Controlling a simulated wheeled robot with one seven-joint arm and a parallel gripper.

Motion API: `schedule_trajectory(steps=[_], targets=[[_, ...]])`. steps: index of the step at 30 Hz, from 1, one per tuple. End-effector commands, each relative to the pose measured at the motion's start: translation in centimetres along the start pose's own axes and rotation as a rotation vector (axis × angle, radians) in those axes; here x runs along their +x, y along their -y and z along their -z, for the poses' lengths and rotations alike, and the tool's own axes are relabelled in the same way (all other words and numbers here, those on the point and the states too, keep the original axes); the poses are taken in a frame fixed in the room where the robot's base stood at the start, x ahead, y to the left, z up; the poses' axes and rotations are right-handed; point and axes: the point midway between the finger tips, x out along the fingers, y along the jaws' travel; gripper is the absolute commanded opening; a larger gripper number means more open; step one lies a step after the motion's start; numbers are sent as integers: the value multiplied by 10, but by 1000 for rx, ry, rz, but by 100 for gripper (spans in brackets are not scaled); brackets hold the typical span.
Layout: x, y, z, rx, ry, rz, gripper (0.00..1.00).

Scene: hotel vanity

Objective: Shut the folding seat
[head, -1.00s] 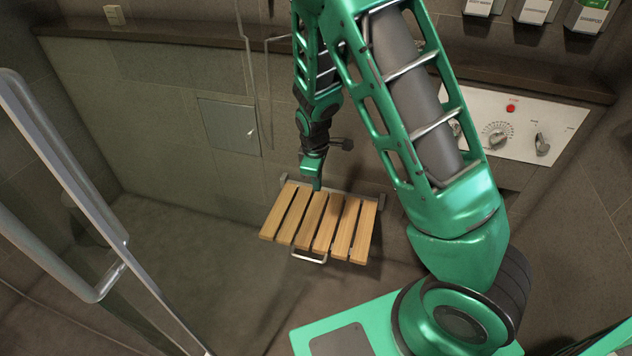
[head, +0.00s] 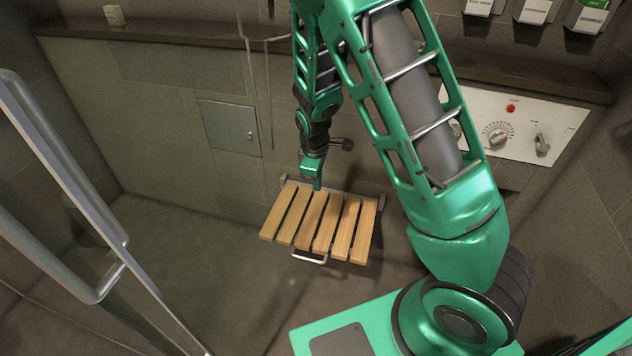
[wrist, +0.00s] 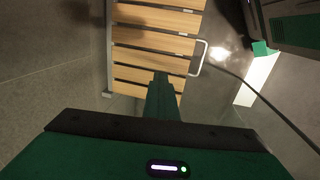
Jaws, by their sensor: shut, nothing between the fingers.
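The folding seat (head: 318,222) is a panel of light wooden slats on the back wall of the shower. It is folded down and lies about level, with its wall bracket behind and a metal loop handle (head: 310,258) at its front edge. In the wrist view the slats (wrist: 155,45) fill the upper middle and the handle (wrist: 200,58) is at their right side. My gripper (head: 317,186) is shut and empty, pointing down over the rear part of the seat. In the wrist view its fingers (wrist: 161,80) overlap the slats; I cannot tell whether they touch.
A glass door with a metal frame (head: 105,285) stands at the left. A control panel (head: 515,128) with knobs is on the right wall below a ledge and dispensers (head: 535,10). A small wall hatch (head: 230,127) is left of the seat. The floor left of the seat is clear.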

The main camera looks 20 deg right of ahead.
Motion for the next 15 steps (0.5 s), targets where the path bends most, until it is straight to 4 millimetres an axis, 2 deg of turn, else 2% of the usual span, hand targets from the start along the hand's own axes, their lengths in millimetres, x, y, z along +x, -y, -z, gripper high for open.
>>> schedule_trajectory(steps=[12, 14, 15], targets=[[0, 0, 0, -1, 0, 0, 0], [0, 0, 1, -1, 0, 0, 13], [0, 0, 1, -1, 0, 0, 22]])
